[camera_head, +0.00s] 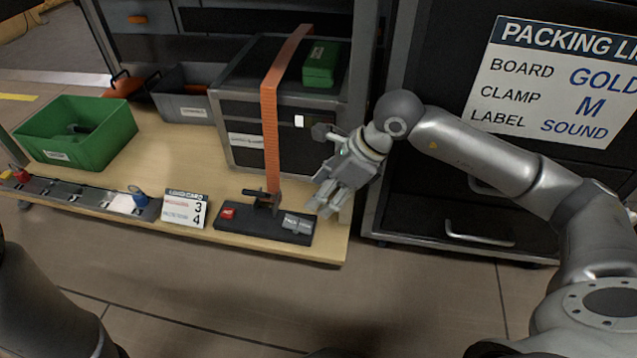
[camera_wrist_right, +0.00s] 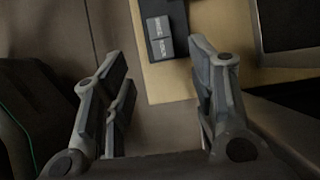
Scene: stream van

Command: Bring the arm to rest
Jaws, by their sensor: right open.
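My right arm (camera_head: 480,155) reaches in from the right in the head view. My right gripper (camera_head: 328,198) is above the right end of the wooden bench, in front of the strapped black case. In the right wrist view its fingers (camera_wrist_right: 160,85) are spread apart with nothing between them. Below them lie floor and the bench's edge. A dark part (camera_head: 40,300) at the lower left of the head view seems to be mine; my left gripper is not in view.
The wooden bench (camera_head: 185,152) carries a green bin (camera_head: 110,150), a black case (camera_head: 245,105) with an orange strap (camera_head: 269,130), a card (camera_head: 184,208) and a black base with a clamp (camera_head: 255,236). A cabinet with a packing list (camera_head: 550,85) stands right. Floor in front is clear.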

